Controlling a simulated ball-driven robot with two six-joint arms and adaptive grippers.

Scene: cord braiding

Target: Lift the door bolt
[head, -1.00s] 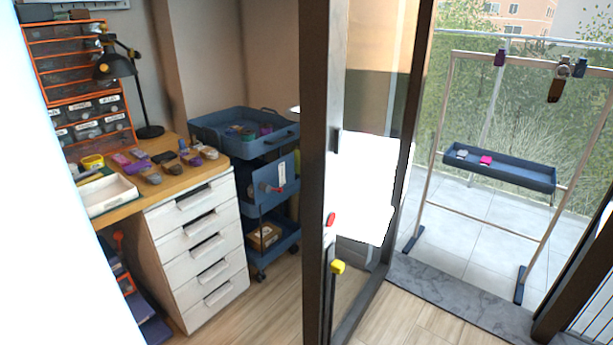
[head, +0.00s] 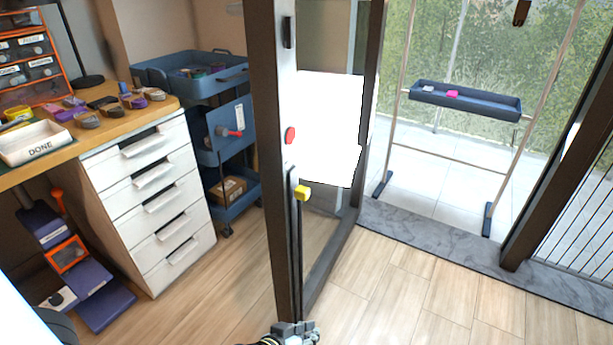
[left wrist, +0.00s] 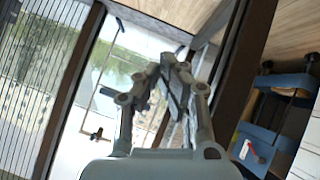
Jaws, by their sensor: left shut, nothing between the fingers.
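The door bolt shows in the head view as a thin dark vertical rod (head: 296,240) with a yellow knob (head: 302,193) on the dark door frame (head: 270,120). A red piece (head: 290,134) sits on the frame above the knob. My left gripper (head: 303,332) is at the bottom edge of the head view, well below the yellow knob and apart from it. In the left wrist view its fingers (left wrist: 175,88) are together and empty. The bolt cannot be made out in the left wrist view. My right gripper is not in view.
A white drawer unit (head: 152,205) under a wooden worktop and a blue cart (head: 190,88) stand left of the door. Right of it is the balcony opening with a grey sill (head: 440,245) and a rack holding a blue tray (head: 465,101). The wooden floor in front is clear.

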